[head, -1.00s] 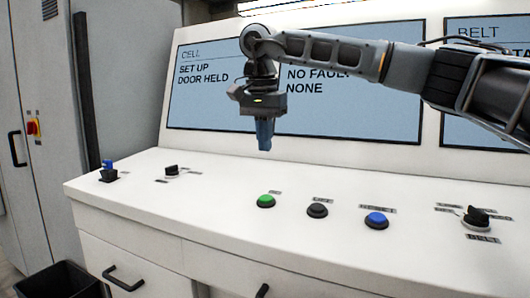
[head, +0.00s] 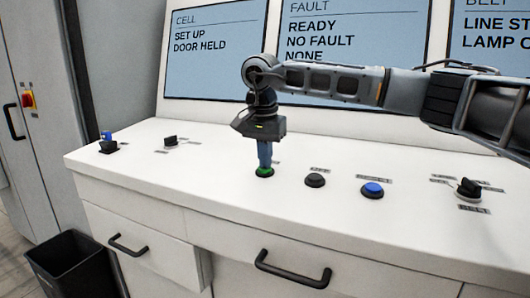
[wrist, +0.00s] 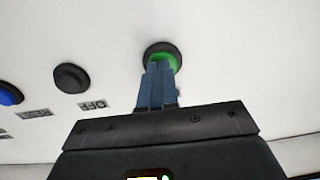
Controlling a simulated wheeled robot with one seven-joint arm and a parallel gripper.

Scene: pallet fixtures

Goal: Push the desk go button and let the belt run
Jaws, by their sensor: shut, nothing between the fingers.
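The green button (head: 264,172) sits in a dark ring on the white sloping desk (head: 225,185). My gripper (head: 265,166) points down with its blue fingers shut and empty, and its tips are at the green button's top. In the wrist view the fingertips (wrist: 160,66) overlap the green button (wrist: 165,52) and hide part of its face. They look to be touching it; I cannot tell how far it is pressed. The screen's belt panel (head: 490,35) reads "LINE ST..." and "LAMP O...", cut off at the edge.
A black button (head: 315,180) and a blue button (head: 372,190) stand to the right of the green one. A black rotary switch (head: 468,188) is at far right. A small switch (head: 170,141) and a blue-topped key switch (head: 107,142) are at left.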

